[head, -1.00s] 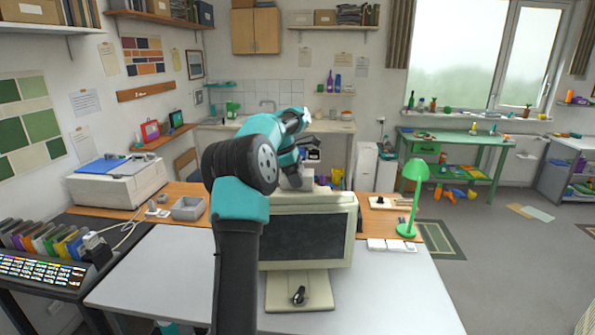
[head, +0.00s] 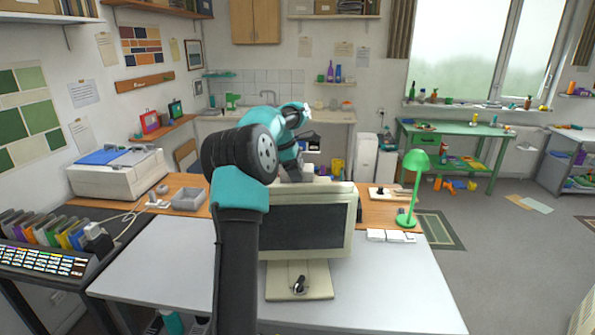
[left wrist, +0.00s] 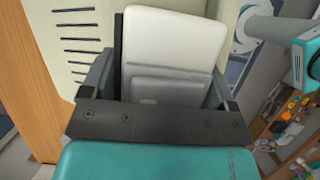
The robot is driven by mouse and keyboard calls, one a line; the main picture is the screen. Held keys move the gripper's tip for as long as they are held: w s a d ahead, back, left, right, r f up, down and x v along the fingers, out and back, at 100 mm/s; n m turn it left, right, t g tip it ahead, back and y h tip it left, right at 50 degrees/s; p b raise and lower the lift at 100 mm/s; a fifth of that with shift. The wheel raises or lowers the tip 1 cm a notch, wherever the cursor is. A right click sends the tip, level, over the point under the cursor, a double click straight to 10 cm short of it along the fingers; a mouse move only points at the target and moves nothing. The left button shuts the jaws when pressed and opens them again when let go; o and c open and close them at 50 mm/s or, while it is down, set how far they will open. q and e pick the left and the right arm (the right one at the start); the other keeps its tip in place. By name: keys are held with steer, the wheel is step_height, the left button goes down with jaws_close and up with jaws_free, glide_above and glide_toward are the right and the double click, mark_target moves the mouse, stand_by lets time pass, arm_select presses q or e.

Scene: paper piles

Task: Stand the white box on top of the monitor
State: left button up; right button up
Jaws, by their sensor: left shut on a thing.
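The beige monitor (head: 340,198) stands on the white desk with its dark screen facing me, its left side hidden by my left arm. My left gripper (head: 291,176) points down just behind the monitor's top edge. In the left wrist view the gripper (left wrist: 165,98) is shut on the white box (left wrist: 178,42). The box lies between the two dark fingers, close to the monitor's vented casing (left wrist: 75,40). I cannot tell whether box and casing touch. In the head view the box is mostly hidden. My right gripper is not in view.
A green lamp (head: 414,180) stands right of the monitor, with white pieces (head: 390,236) near its base. A grey tray (head: 188,199) and a printer (head: 118,175) are at the left. The white desk (head: 400,285) is clear at its front right.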

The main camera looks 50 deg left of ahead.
arm_select(q)
steer(key=shift+f, duration=0.4)
steer(key=o, duration=1.1)
steer(key=v, duration=1.7)
steer(key=shift+a+r, duration=0.15)
